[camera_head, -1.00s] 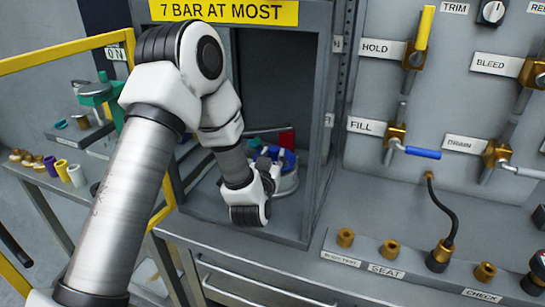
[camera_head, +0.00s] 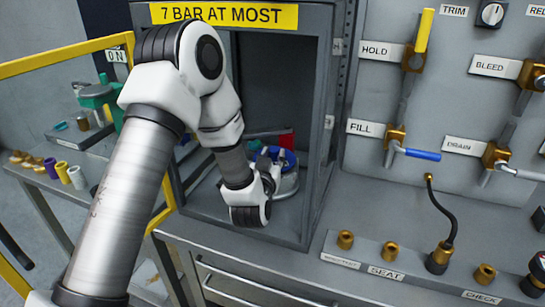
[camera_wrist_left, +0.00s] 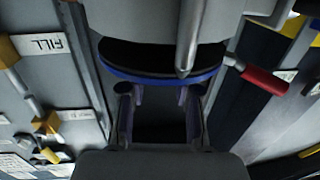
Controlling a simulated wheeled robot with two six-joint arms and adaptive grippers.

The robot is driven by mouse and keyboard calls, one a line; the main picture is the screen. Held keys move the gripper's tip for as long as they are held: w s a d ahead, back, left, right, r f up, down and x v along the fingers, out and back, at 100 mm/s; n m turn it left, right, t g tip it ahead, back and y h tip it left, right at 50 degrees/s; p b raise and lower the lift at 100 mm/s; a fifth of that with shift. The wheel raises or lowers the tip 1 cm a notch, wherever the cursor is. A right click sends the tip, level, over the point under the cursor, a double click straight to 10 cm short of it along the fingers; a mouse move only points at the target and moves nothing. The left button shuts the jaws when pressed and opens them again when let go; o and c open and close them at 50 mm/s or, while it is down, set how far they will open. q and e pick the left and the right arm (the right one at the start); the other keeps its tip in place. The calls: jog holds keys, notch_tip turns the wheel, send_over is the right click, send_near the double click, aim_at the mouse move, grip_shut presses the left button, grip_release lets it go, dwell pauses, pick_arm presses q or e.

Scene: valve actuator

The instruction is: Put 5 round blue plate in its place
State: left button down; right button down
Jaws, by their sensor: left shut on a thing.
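The round blue plate (camera_head: 290,158) shows as a small blue patch inside the open grey cabinet, mostly hidden by my left wrist. In the left wrist view, the blue plate (camera_wrist_left: 160,78) shows as a curved blue rim below a dark band, against a grey round body. My left gripper (camera_head: 270,172) reaches into the cabinet mouth. In the left wrist view, its two fingers (camera_wrist_left: 160,95) reach up to the blue rim and are shut on it. The exact contact is dark and partly hidden. My right gripper is out of view.
The cabinet (camera_head: 321,120) has side walls close around my gripper. A red-handled lever (camera_wrist_left: 262,81) is close to the right of the plate in the wrist view. A valve panel (camera_head: 385,185) and fittings bench stand to the right; a yellow rail (camera_head: 60,54) is at left.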

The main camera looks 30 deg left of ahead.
pick_arm(q)
jog(key=shift+f+b, duration=0.55)
dwell(0.8)
jog(key=c, duration=0.7)
grip_release()
jog(key=shift+r, duration=0.1)
jog(key=shift+c, duration=0.2)
jog(key=shift+s, duration=0.1)
jog(key=v, duration=0.7)
jog(key=shift+s, duration=0.15)
jog(key=shift+d, duration=0.1)
